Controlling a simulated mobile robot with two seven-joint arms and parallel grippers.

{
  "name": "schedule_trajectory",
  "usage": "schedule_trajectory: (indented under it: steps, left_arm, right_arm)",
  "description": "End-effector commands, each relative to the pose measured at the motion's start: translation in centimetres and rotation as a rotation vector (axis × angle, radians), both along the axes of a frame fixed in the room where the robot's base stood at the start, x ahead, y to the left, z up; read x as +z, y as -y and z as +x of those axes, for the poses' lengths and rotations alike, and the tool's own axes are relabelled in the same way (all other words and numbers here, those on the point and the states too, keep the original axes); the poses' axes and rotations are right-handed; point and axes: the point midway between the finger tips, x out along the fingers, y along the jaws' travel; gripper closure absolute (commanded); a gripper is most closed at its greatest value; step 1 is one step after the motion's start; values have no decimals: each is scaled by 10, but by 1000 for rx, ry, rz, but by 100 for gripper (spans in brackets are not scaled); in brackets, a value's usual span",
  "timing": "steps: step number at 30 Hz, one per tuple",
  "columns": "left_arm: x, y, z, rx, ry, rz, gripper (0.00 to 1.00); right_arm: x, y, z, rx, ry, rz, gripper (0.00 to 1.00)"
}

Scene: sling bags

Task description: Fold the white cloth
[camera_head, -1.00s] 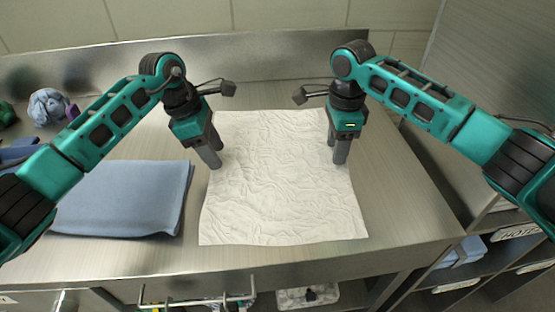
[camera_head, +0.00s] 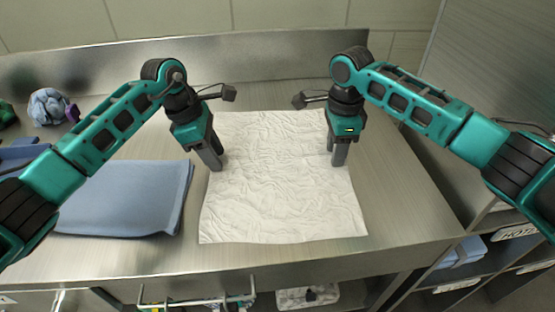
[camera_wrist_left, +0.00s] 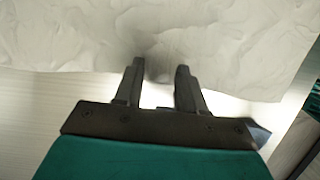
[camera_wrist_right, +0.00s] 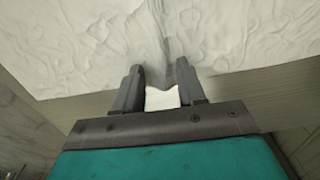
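The white cloth (camera_head: 280,190) lies spread and wrinkled on the metal counter, roughly rectangular. My left gripper (camera_head: 217,165) is at its left edge. In the left wrist view the fingers (camera_wrist_left: 160,72) stand on either side of a dark, bunched fold of cloth, with some white cloth between them. My right gripper (camera_head: 339,160) is at the right edge. In the right wrist view its fingers (camera_wrist_right: 160,70) stand on either side of a raised ridge, with a white tongue of cloth between them. The fingertips' contact is partly hidden.
A folded blue cloth (camera_head: 125,200) lies left of the white cloth. A crumpled light-blue bundle (camera_head: 48,106) is at the back left. The counter (camera_head: 400,190) is clear to the right. A metal backsplash (camera_head: 280,65) runs behind, with shelves (camera_head: 490,260) at the right.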

Motion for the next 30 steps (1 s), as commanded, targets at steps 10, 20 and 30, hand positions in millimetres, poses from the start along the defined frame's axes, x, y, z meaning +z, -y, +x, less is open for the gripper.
schedule_trajectory:
  steps: [10,20,30]
  left_arm:
    - [-1,0,0,1,-1,1,78]
    - [-1,0,0,1,-1,2,94]
    - [-1,-1,0,0,-2,2,100]
  right_arm:
    - [-2,0,-1,0,-3,-1,78]
    - [-2,1,-1,0,-4,-2,94]
    - [-3,1,-1,-1,-5,-2,100]
